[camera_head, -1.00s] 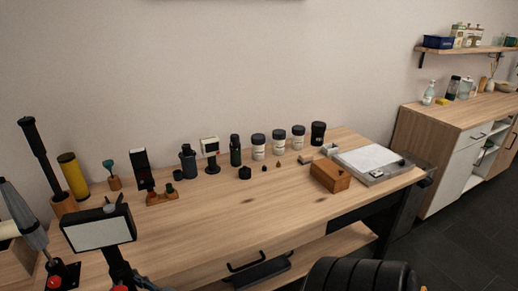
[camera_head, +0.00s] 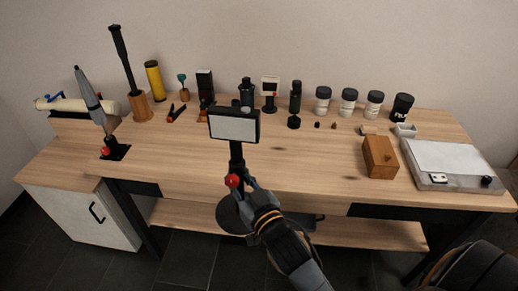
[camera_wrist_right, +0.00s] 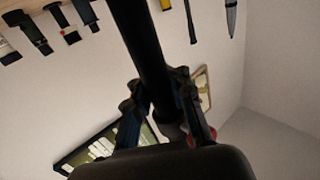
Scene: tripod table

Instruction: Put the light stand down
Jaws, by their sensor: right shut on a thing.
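The light stand is black, with a flat rectangular lamp head (camera_head: 234,125) whose pale panel faces me, a dark pole and a round dark base (camera_head: 232,216). It stands about upright in front of the workbench's front edge. My right gripper (camera_head: 238,182) is shut on its pole, below the lamp head. The right wrist view shows the dark pole (camera_wrist_right: 143,45) running up from between the fingers (camera_wrist_right: 168,122). I cannot tell whether the base touches anything beneath it. My left gripper is not in view.
The wooden workbench (camera_head: 300,172) has bottles and jars along its back. A lower shelf (camera_head: 370,233) runs underneath. Dark floor (camera_head: 185,262) shows in front.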

